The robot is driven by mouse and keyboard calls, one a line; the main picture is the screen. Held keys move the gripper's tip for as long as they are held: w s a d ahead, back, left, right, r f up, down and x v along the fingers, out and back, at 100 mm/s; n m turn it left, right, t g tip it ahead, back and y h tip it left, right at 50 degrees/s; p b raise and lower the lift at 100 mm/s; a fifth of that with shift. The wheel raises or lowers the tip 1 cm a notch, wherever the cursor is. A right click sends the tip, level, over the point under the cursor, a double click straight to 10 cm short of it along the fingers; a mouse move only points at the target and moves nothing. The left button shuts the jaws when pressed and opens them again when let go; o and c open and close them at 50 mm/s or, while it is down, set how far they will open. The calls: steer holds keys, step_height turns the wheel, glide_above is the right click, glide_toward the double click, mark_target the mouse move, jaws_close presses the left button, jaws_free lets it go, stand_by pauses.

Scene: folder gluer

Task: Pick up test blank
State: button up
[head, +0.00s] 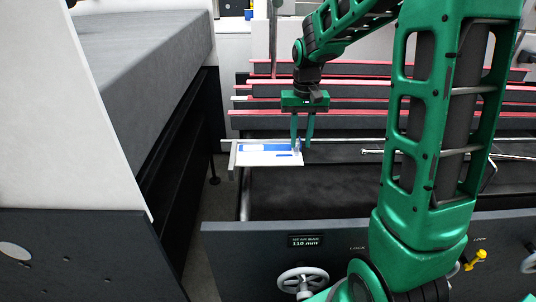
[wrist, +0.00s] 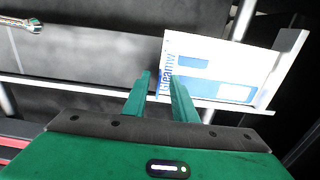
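The test blank (head: 265,159) is a flat white and blue printed carton piece. It lies at the left end of the machine in the head view, and it also shows right of centre in the wrist view (wrist: 205,48), with blue lettering along its near-left side. My gripper (head: 302,146) points down at the blank's right end in the head view. Its two green fingers (wrist: 160,80) stand apart with a visible gap. In the wrist view the right finger overlaps the blank's edge. I cannot tell whether the fingers touch it.
A grey metal stop (wrist: 289,42) stands at the blank's outer end. Red-edged rails (head: 350,88) run across the machine behind my gripper. The front panel (head: 255,245) carries a display and a handwheel (head: 302,281). A large grey-topped unit (head: 140,50) stands at the left, across a narrow gap.

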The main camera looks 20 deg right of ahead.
jaws_close()
steer(key=shift+r, duration=0.1)
